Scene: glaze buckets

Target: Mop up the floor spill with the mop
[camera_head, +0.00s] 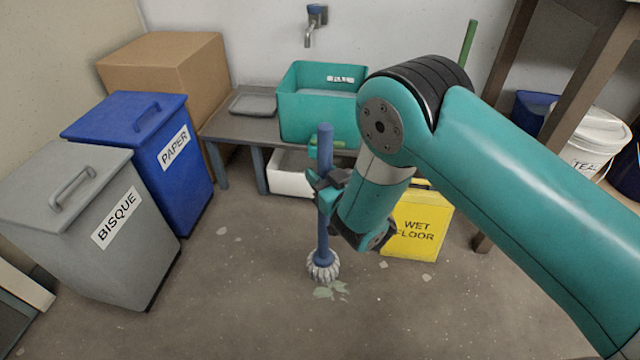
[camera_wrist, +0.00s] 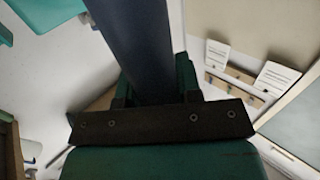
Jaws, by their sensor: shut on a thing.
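The mop has a blue handle (camera_head: 325,232) and a pale grey stringy head (camera_head: 323,267). It stands about upright with its head down at the floor. My gripper (camera_head: 322,186) is shut on the mop handle, partway up it. In the wrist view the dark blue handle (camera_wrist: 135,45) runs between the fingers of my gripper (camera_wrist: 155,92). The spill (camera_head: 331,290) is a pale green patch on the floor, right at the near side of the mop head. Part of it may be hidden under the head.
A yellow wet floor sign (camera_head: 418,225) stands right of the mop. Behind are a low bench (camera_head: 240,127) with a teal basin (camera_head: 305,118) and a white tub (camera_head: 286,174) below. Blue paper (camera_head: 150,160) and grey bisque (camera_head: 90,235) bins stand left. The near floor is clear.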

